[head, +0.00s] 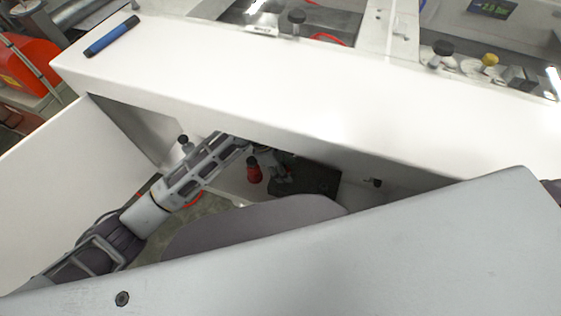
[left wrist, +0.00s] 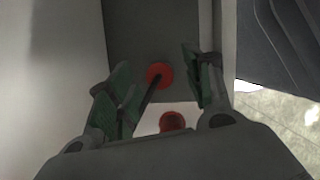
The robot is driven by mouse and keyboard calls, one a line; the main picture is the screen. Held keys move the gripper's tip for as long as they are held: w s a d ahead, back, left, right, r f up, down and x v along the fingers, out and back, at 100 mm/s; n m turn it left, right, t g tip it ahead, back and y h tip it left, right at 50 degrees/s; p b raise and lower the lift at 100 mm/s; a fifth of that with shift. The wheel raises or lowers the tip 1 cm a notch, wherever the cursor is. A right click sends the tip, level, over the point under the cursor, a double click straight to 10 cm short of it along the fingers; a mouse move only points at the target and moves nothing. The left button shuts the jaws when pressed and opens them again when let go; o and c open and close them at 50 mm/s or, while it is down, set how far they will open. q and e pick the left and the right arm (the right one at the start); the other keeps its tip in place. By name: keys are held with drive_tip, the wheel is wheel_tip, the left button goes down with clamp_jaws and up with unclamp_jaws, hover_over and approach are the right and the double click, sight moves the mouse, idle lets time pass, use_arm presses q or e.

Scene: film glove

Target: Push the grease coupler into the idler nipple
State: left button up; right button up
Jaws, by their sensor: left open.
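My left arm reaches in through the opening of the white housing in the head view, and its gripper (head: 280,178) is partly in shadow there. In the left wrist view the left gripper (left wrist: 156,66) is open, with green finger pads apart. A red round piece with a dark rod (left wrist: 160,75) shows between the fingers against a dark plate; neither pad visibly grips it. A second red piece (left wrist: 172,121) shows closer to the palm. A red, dark-topped piece (head: 254,170) stands beside the gripper in the head view. I cannot tell which red piece is the coupler or the nipple. My right gripper is out of view.
The white housing top (head: 300,90) runs above the opening, with a blue marker-like object (head: 111,36) on it. A pale panel (head: 400,255) crosses the front, and another white panel (head: 80,170) stands at left. Room inside is narrow.

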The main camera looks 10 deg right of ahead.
use_arm(q)
drive_tip(key=shift+x, duration=0.8)
drive_tip(key=shift+c, duration=0.4)
drive_tip(key=c, duration=1)
drive_tip(key=shift+r, duration=0.5)
drive_tip(key=shift+r+p, duration=0.95)
drive_tip(key=shift+r, duration=0.9)
drive_tip(key=shift+r, duration=0.2)
clamp_jaws()
drive_tip(key=shift+r+p, duration=0.45)
drive_tip(key=shift+r, duration=0.9)
